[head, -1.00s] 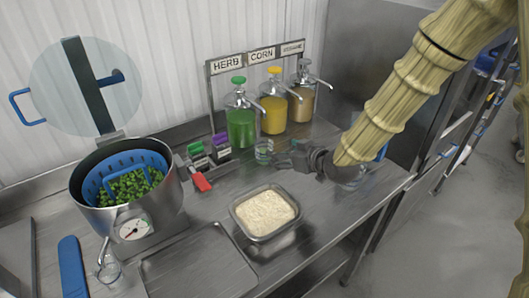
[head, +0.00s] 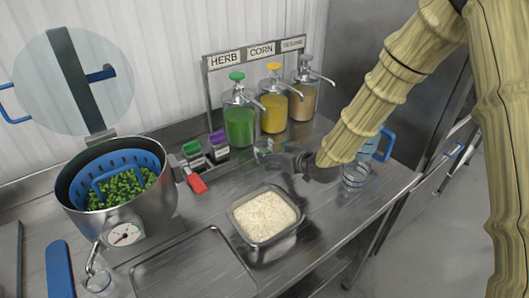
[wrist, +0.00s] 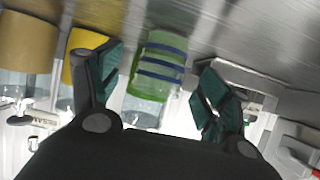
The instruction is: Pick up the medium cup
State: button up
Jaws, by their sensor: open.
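A small clear cup (head: 264,148) stands on the steel counter in front of the dispensers, partly hidden by my gripper. In the wrist view, a clear cup with dark blue bands (wrist: 161,68) shows between my fingers, with green colour showing through it. My gripper (head: 281,154) is open and low over the counter, its fingers at the cup. In the wrist view, my gripper (wrist: 155,85) has one finger on each side of the cup, with gaps visible. I cannot tell by size which is medium.
Green (head: 239,125), yellow (head: 273,115) and tan (head: 303,100) pump dispensers stand behind. A rice pan (head: 236,222) is in front. A pot (head: 130,215) with a blue basket of peas stands left. Small coloured-lid containers (head: 217,148) and a red handle (head: 197,184) are left of my gripper.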

aim_at(266, 152)
jog(key=shift+p+x, duration=1.1)
jog(key=shift+x, duration=1.55)
jog(key=shift+s+a+f, duration=0.15)
jog(key=shift+s, duration=0.05)
jog(key=c, duration=1.3)
jog(key=shift+r, duration=0.25)
